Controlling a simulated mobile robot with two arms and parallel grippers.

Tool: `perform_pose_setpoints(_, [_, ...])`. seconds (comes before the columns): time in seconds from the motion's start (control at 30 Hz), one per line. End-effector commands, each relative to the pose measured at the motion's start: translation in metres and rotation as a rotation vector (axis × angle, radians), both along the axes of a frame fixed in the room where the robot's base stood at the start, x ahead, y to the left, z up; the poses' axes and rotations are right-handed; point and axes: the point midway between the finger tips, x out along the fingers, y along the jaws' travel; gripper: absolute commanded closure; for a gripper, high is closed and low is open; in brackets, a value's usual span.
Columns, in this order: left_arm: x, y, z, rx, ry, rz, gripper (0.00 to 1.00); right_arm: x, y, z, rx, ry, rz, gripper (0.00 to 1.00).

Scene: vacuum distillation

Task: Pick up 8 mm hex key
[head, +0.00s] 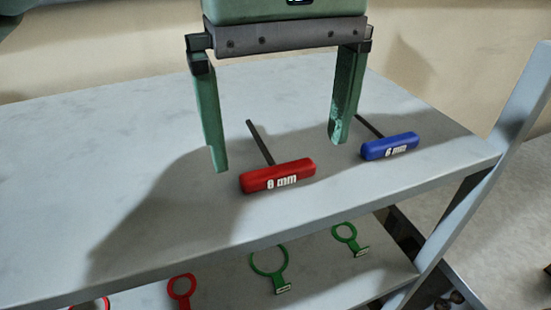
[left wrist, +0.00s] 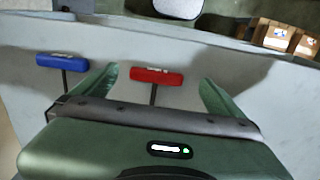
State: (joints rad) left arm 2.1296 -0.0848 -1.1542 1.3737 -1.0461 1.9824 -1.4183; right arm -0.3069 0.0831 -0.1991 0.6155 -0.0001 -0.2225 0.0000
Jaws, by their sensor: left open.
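The 8 mm hex key (head: 277,176) has a red handle and a dark shaft, and lies on the grey shelf top near its front edge. It also shows in the left wrist view (left wrist: 157,76), between the fingers, with part of its shaft hidden by the gripper body. My left gripper (head: 279,156) is open and empty above the shelf, with one green finger on each side of the red key and apart from it. The left wrist view shows the same gripper (left wrist: 160,82). My right gripper is not in view.
A blue 6 mm hex key (head: 390,146) lies just right of the gripper's right finger; it also shows in the left wrist view (left wrist: 62,61). A lower shelf (head: 225,290) holds red and green ring-shaped pieces. A grey post (head: 490,180) stands at the right. The shelf's left side is clear.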

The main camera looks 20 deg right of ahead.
Motion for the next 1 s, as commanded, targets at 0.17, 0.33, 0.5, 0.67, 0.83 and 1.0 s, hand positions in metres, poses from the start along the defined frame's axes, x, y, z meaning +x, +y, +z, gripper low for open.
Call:
perform_pose_setpoints(0.17, [0.007, -0.001, -0.021, 0.002, 0.001, 0.001, 0.0, 0.001, 0.008, 0.015, 0.01, -0.002, -0.002, 0.8])
perform_pose_setpoints(0.33, [0.008, -0.003, -0.045, 0.0, 0.0, 0.0, 0.0, 0.006, 0.01, 0.02, 0.012, -0.01, -0.001, 0.8])
perform_pose_setpoints(0.5, [0.008, -0.003, -0.051, -0.002, 0.0, 0.001, 0.0, 0.011, 0.009, 0.021, 0.011, -0.018, -0.001, 0.8])
perform_pose_setpoints(0.67, [0.008, -0.003, -0.051, -0.002, 0.0, 0.001, 0.08, 0.012, 0.006, 0.02, 0.008, -0.019, 0.001, 0.8])
perform_pose_setpoints(0.83, [0.008, -0.003, -0.051, -0.002, 0.0, 0.001, 0.56, 0.011, 0.003, 0.02, 0.005, -0.017, 0.001, 0.8])
perform_pose_setpoints(1.0, [0.008, -0.003, -0.051, -0.002, -0.001, 0.001, 0.61, 0.011, 0.002, 0.02, 0.003, -0.017, 0.001, 0.8])
